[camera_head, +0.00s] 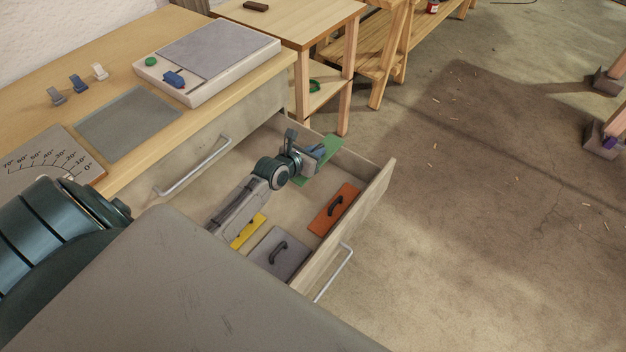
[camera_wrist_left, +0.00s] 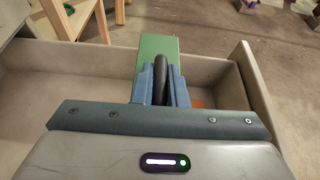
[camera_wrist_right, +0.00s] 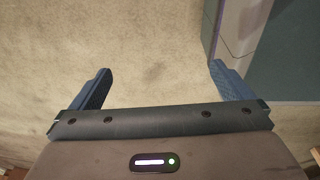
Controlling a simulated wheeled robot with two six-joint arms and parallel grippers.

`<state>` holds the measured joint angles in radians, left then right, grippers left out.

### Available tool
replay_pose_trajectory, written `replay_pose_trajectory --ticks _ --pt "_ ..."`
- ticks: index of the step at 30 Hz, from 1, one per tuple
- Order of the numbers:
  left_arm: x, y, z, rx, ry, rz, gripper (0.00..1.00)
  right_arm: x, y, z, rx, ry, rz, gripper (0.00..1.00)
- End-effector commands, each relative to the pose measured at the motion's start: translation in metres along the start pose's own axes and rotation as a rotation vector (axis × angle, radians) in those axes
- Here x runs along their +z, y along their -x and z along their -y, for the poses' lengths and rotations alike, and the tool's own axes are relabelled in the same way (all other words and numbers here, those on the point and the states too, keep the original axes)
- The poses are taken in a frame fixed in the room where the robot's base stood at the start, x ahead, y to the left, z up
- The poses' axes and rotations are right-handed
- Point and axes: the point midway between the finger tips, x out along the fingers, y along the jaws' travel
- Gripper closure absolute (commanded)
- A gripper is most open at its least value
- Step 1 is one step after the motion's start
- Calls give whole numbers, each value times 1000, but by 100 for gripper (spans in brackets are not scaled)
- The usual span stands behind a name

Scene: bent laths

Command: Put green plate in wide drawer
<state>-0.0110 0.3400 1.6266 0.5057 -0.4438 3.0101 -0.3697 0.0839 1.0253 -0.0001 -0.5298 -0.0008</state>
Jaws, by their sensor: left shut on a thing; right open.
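The green plate (camera_head: 328,146) is at the far end of the open wide drawer (camera_head: 378,192) in the head view. My left gripper (camera_head: 316,153) is at the plate, inside the drawer's outline. In the left wrist view the gripper (camera_wrist_left: 161,85) is shut on the dark handle of the green plate (camera_wrist_left: 154,48). Whether the plate touches the drawer floor I cannot tell. My right gripper (camera_wrist_right: 160,85) is open and empty in its wrist view, over a pale floor-like surface. It is not seen in the head view.
An orange plate (camera_head: 334,208), a grey plate (camera_head: 279,252) and a yellow plate (camera_head: 248,231) lie in the drawer. A shut drawer with a handle (camera_head: 193,166) is to the left. The bench top holds a grey mat (camera_head: 128,122) and a pale device (camera_head: 207,62).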

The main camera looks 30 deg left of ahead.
Motion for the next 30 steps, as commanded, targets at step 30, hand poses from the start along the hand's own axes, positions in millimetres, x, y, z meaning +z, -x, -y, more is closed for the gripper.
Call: replay_pose_trajectory --ticks 30 --pt "-84 -35 -4 0 3 -1 100 -136 168 4 6 22 -100 0"
